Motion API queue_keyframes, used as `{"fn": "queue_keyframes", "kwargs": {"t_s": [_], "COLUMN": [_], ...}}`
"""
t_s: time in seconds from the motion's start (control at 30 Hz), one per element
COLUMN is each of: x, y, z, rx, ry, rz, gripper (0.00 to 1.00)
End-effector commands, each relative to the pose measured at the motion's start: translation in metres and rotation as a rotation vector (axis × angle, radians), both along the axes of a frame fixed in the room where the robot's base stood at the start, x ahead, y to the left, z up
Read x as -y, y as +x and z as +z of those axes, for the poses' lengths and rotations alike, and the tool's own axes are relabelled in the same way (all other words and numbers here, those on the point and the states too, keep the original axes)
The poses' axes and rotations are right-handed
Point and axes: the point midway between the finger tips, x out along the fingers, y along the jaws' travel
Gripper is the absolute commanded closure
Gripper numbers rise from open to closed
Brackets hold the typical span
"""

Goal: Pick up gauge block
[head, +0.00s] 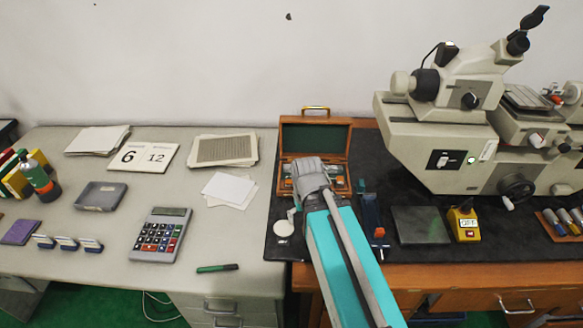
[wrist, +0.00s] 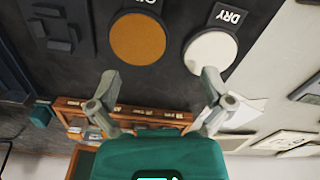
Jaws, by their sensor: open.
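A wooden case (head: 316,125) with its green-lined lid raised stands at the back left of the dark mat in the head view. Small pieces show inside it on both sides of my arm; I cannot tell which is the gauge block. In the wrist view the case (wrist: 150,114) lies beyond and between my fingers, with a row of small labels along its edge and pale pieces at its left end. My gripper (wrist: 159,80) is open, its two fingers wide apart with nothing between them. In the head view my arm hides the gripper's tips and the middle of the case.
In the wrist view, a white disc (wrist: 210,53) marked DRY and an orange-brown disc (wrist: 138,39) lie on the dark mat. A blue stand (head: 372,216), a dark plate (head: 420,225) and the large measuring machine (head: 440,150) are to the right. A calculator (head: 161,233) is left.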

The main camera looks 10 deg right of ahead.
Motion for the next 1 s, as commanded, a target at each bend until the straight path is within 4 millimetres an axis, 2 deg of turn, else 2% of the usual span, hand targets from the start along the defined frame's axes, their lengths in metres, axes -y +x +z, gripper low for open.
{"fn": "queue_keyframes", "kwargs": {"t_s": [0.37,0.57,0.63,0.67,0.87,1.0], "x": [0.000,0.000,0.000,0.000,0.001,0.002], "y": [0.000,0.004,0.008,0.011,0.040,0.069], "z": [0.000,0.002,0.004,0.005,0.019,0.031], "rx": [0.000,0.000,0.000,0.000,0.000,0.000], "ry": [0.000,0.000,0.000,0.000,0.000,0.000], "rz": [0.000,-0.017,-0.043,-0.058,-0.238,-0.426], "gripper": [0.00,0.33,0.46,0.48,0.48,0.48]}}
